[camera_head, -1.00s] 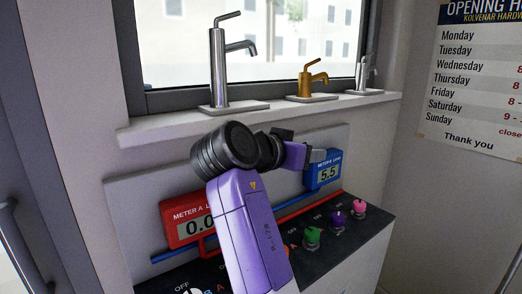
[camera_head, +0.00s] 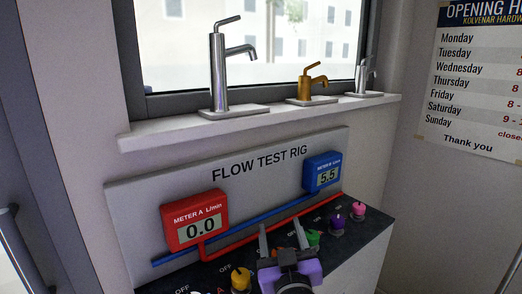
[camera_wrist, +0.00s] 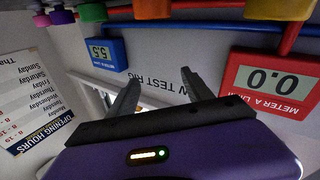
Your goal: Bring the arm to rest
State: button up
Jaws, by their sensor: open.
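My gripper (camera_head: 282,240) is low in the head view, over the front panel of the flow test rig. Its two grey fingers are apart with nothing seen between them. It also shows in the wrist view (camera_wrist: 160,88), where the scene appears upside down and the fingers point toward the rig's back board (camera_head: 255,185). An orange knob lies partly hidden behind the fingers in the head view. A green knob (camera_head: 312,238) is just right of the fingers; I cannot tell whether they touch it.
A yellow knob (camera_head: 240,279), purple knob (camera_head: 337,219) and pink knob (camera_head: 358,210) stand on the panel. Red meter A (camera_head: 195,220) reads 0.0; blue meter B (camera_head: 322,172) reads 5.5. Several taps, including a tall chrome tap (camera_head: 220,75), stand on the sill (camera_head: 165,130).

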jog(key=s+d+f+m+g+p, duration=0.1)
jog(key=s+d+f, duration=0.3)
jog(key=s, duration=1.1)
jog(key=s+d+f+m+g+h, duration=0.1)
jog(key=s+d+f, duration=0.3)
jog(key=s, duration=1.2)
jog(key=s+d+f+m+g+p, duration=0.1)
jog(key=s+d+f, duration=0.3)
jog(key=s, duration=1.2)
jog(key=d+g, duration=0.1)
jog(key=d, duration=0.2)
jog(key=shift+d+f+h+p, duration=0.25)
jog(key=shift+d+h+p, duration=0.05)
jog(key=shift+d, duration=0.05)
